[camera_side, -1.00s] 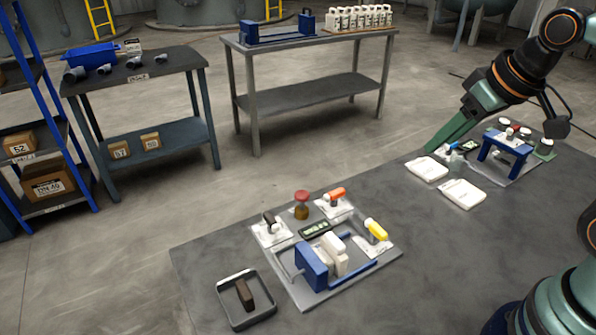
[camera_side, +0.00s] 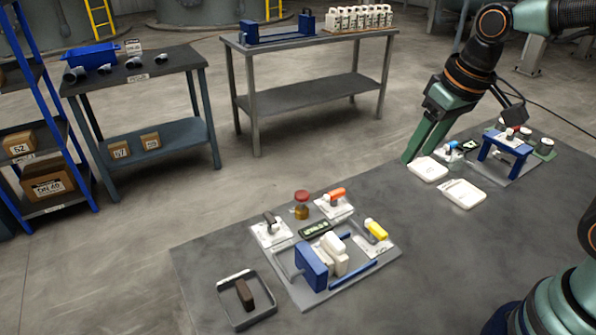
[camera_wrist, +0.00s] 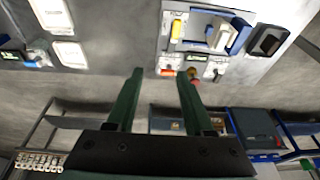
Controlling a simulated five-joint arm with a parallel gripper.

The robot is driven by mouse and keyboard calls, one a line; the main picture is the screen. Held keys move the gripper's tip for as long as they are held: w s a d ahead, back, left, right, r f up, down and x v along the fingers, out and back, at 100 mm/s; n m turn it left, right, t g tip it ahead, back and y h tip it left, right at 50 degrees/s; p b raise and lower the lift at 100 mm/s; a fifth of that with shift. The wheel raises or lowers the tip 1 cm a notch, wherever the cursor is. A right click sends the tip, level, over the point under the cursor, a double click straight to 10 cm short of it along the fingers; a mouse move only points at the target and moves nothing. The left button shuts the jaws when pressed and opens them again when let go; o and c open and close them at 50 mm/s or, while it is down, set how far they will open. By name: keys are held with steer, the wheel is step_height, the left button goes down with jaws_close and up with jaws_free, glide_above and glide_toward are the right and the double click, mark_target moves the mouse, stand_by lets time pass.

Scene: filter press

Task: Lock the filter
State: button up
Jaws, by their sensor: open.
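The filter press (camera_side: 311,266) stands on a grey baseplate at the front of the table. It has a blue block, pale plates (camera_side: 334,255) and blue rails; the plates also show in the wrist view (camera_wrist: 220,36). Around it are valves with a yellow handle (camera_side: 376,230), an orange handle (camera_side: 335,194) and a black handle (camera_side: 269,220), a red knob (camera_side: 301,196) and a small display (camera_side: 315,229). My gripper (camera_side: 419,160) is open and empty, well to the right of and behind the press, near a white tray. Its two fingers are apart in the wrist view (camera_wrist: 160,73).
Two white trays (camera_side: 428,169) (camera_side: 463,194) and a second station with a blue frame (camera_side: 506,147) are at the right. A dark tray (camera_side: 222,298) holding a brown block (camera_side: 244,293) is at the front left. The table between press and white trays is clear.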

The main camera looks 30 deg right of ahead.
mark_target(376, 227)
steer(key=w+a+f+g, duration=0.1)
steer(key=f, duration=0.5)
steer(key=a+f+g, duration=0.1)
steer(key=f, duration=0.5)
steer(key=w+a+f+g, duration=0.1)
steer(key=a+f, duration=0.1)
steer(key=f, duration=0.4)
steer(key=shift+w, duration=0.3)
steer(key=shift+r, duration=0.1)
jaws_close()
stand_by(0.7)
